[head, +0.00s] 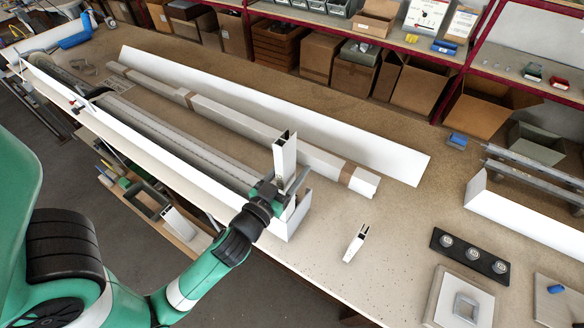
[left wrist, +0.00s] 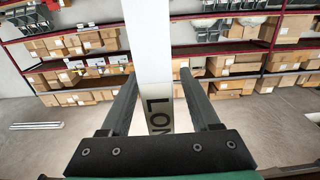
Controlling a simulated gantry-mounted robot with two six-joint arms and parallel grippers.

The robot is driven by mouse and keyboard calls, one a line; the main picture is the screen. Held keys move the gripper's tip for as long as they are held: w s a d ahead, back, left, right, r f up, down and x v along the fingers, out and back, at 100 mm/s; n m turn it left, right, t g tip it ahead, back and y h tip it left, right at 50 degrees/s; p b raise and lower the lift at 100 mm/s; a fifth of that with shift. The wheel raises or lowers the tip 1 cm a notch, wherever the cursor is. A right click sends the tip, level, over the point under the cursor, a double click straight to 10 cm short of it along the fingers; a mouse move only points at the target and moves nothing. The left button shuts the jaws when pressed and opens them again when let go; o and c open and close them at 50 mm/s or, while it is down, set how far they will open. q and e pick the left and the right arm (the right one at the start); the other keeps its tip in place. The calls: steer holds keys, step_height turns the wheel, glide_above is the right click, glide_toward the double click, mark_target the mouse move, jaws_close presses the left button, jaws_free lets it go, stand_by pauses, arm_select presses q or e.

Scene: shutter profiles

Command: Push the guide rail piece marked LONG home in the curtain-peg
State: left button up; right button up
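My left gripper (head: 270,192) is shut on a white guide rail piece (head: 285,158). The piece stands roughly upright, with its open hollow end up. In the left wrist view the piece (left wrist: 152,60) lies between the two dark fingers (left wrist: 158,100), and the letters "LON" show on it; the rest of the marking is hidden. The gripper is at the near right end of a long white shutter box (head: 150,135). The box's white end (head: 300,217) is just below and right of the gripper. The gripper hides the piece's lower end, so I cannot tell whether it touches the box. No curtain-peg is clearly visible.
A shorter white rail piece (head: 356,243) lies on the bench (head: 330,275). A long white panel (head: 270,105) and a wrapped white bar (head: 240,125) lie behind the box. A black plate with round fittings (head: 470,254) lies right. Bench around the short piece is clear.

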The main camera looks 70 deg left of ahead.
mark_target(281, 187)
arm_select(q)
steer(key=shift+s+d+f+b, duration=0.2)
steer(key=shift+s+d+b, duration=0.1)
steer(key=shift+s+d, duration=0.1)
steer(key=b+v, duration=0.2)
steer(key=v, duration=0.1)
steer(key=shift+s+d+f, duration=0.2)
steer(key=shift+d, duration=0.1)
steer(key=p+v, duration=0.1)
steer(key=v, duration=0.1)
steer(key=r+p+v, duration=0.1)
steer(key=v, duration=0.2)
steer(key=shift+s+d+f+p, duration=0.1)
steer(key=shift+s+d+p, duration=0.25)
steer(key=shift+s+p, duration=0.3)
steer(key=shift+s+d, duration=0.1)
steer(key=shift+s, duration=0.1)
